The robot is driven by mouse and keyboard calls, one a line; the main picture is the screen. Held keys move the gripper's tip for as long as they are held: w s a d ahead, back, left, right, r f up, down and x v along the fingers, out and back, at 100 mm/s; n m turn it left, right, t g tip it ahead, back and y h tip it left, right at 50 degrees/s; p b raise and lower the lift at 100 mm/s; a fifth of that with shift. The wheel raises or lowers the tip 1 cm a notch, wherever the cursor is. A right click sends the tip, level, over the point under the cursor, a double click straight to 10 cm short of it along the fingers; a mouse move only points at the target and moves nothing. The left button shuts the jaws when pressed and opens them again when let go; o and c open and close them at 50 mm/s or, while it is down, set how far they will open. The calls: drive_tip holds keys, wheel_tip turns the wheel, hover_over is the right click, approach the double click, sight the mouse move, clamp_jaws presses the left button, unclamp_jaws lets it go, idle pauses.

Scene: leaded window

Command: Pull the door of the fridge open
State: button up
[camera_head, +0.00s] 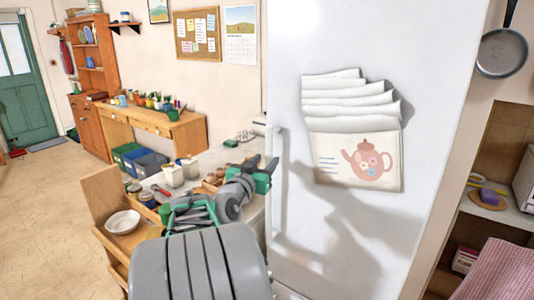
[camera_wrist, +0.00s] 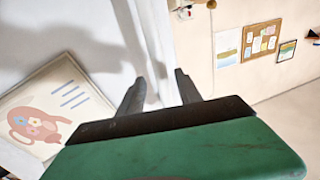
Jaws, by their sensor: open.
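The white fridge door (camera_head: 300,215) fills the right of the head view and is shut as far as I can see. Its upright white handle (camera_head: 277,220) runs along the door's left edge. My gripper (camera_head: 263,161) is at the upper part of the handle, with its dark fingers pointing up and apart. In the wrist view my gripper (camera_wrist: 160,78) is open, and a pale upright strip, which looks like the handle or door edge, shows beyond the gap between the fingers. I cannot tell whether the fingers touch it.
A teapot-print paper holder (camera_head: 355,155) hangs on the door. A counter (camera_head: 210,163) with pots and eggs stands left of the fridge, with a wooden cart (camera_head: 98,190) holding a white bowl (camera_head: 122,222). Open floor (camera_head: 45,220) lies far left. Shelves (camera_head: 505,145) stand right.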

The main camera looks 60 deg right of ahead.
sight(267, 158)
drive_tip(key=d, duration=0.2)
drive_tip(key=d+p, duration=0.1)
drive_tip(key=d, duration=0.1)
drive_tip(key=shift+w, duration=0.25)
drive_tip(key=shift+a, duration=0.1)
clamp_jaws()
idle(1.0)
